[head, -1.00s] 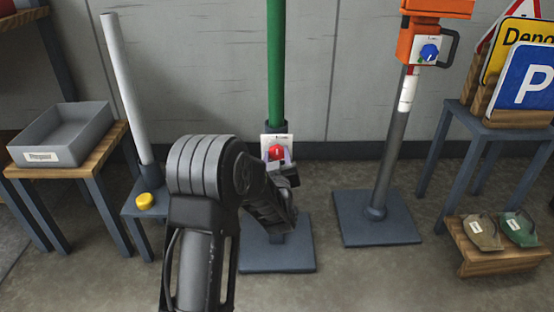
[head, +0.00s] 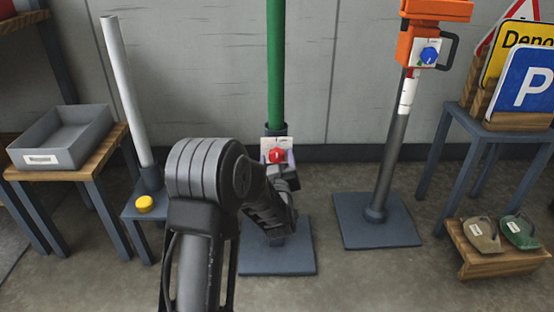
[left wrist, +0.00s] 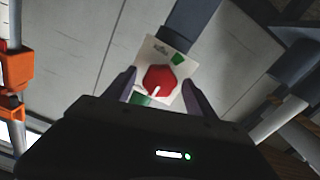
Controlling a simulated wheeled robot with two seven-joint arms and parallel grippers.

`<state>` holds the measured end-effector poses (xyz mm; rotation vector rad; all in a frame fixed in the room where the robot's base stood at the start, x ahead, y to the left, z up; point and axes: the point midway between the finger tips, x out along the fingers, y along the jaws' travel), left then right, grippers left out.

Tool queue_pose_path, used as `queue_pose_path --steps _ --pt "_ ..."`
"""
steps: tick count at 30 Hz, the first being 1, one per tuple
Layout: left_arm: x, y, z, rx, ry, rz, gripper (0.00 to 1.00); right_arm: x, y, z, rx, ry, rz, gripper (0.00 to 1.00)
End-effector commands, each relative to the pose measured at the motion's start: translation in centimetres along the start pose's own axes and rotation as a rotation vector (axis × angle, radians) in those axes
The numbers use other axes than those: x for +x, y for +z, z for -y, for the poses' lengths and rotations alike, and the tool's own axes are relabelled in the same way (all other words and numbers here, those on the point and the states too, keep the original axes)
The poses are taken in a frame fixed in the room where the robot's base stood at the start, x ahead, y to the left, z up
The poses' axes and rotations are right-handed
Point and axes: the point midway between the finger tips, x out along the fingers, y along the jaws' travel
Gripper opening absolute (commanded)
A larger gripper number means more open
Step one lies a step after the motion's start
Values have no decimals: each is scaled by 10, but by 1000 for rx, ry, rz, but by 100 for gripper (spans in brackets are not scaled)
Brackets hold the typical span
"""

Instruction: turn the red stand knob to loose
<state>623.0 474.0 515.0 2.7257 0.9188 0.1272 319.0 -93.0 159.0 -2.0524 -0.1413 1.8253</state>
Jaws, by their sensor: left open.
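The red knob (head: 277,155) sits on a white plate (head: 266,144) low on the stand that holds the green pole (head: 276,70). In the left wrist view the red knob (left wrist: 160,78) shows a white pointer line toward the picture's bottom. My left gripper (head: 282,170) is just below and in front of the knob. In the wrist view its purple fingers (left wrist: 160,92) are open, one on each side of the knob; contact cannot be told. My right gripper is out of view.
A second stand with an orange box and blue knob (head: 429,55) is at the right. A small table with a yellow disc (head: 144,203) and a grey tray (head: 95,149) are at the left. Sign plates (head: 530,80) stand far right. The floor between the stands is clear.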

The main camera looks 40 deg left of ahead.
Motion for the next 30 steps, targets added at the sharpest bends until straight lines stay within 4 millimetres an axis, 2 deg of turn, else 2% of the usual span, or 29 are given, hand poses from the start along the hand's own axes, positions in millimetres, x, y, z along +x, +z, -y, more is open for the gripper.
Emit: queue_pose_path --steps 5,15,19,30 --pt "-18 -2 -1 0 0 2 65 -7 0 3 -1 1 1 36" --pt "-70 -1 -2 -1 2 3 65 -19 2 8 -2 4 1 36" --pt "-76 0 -1 -1 1 1 65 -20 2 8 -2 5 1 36" --pt "-76 0 0 -1 1 1 65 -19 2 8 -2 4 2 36"
